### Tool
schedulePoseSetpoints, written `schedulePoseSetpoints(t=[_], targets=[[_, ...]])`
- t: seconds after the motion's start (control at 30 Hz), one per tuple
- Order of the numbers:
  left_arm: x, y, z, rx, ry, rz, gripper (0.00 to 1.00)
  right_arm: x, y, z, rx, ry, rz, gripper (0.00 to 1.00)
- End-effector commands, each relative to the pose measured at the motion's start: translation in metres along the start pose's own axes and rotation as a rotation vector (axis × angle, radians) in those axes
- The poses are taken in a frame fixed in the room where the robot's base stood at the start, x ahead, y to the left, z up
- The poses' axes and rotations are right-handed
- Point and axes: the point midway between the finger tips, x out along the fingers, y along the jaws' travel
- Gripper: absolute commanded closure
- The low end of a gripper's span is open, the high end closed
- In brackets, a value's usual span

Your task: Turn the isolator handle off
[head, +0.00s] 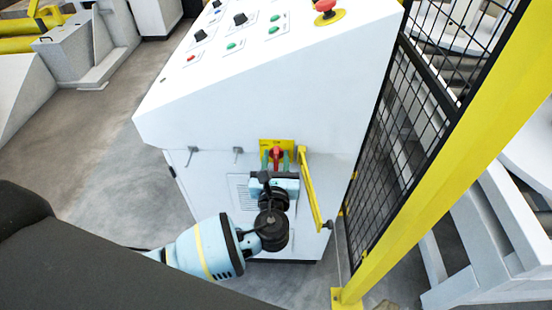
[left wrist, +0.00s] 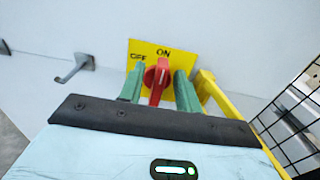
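The red isolator handle (head: 276,155) sits on a yellow plate (head: 290,146) on the white cabinet's front. In the left wrist view the handle (left wrist: 157,82) stands nearly upright, its top toward the ON mark, with OFF to the left. My left gripper (head: 275,160) is at the handle. Its green fingers (left wrist: 160,90) are open, one on each side of the handle, with small gaps visible. The handle's lower end is close to the gripper's dark front edge. My right gripper is not in view.
A yellow bar (head: 311,190) stands just right of the gripper. Two hooks (head: 191,155) stick out of the cabinet on the left. The cabinet top carries knobs and a red emergency button (head: 325,6). A black mesh fence (head: 400,150) with a yellow post stands on the right.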

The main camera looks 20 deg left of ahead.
Motion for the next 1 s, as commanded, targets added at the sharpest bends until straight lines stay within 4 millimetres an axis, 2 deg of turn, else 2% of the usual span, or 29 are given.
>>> schedulePoseSetpoints(t=[0.17, 0.4, 0.77, 1.0], targets=[[0.0000, 0.0000, 0.0000, 0.000, 0.000, 0.000, 0.68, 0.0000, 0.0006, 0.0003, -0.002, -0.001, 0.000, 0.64], [-0.0003, 0.0000, 0.0000, 0.000, 0.000, 0.000, 0.99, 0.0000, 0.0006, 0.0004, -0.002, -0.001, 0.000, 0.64], [-0.0006, 0.0002, -0.0004, -0.028, 0.001, -0.001, 1.00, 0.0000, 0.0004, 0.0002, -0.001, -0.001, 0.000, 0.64], [-0.0005, 0.0025, -0.0007, -0.149, 0.001, 0.001, 1.00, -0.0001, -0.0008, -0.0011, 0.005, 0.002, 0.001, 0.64]])
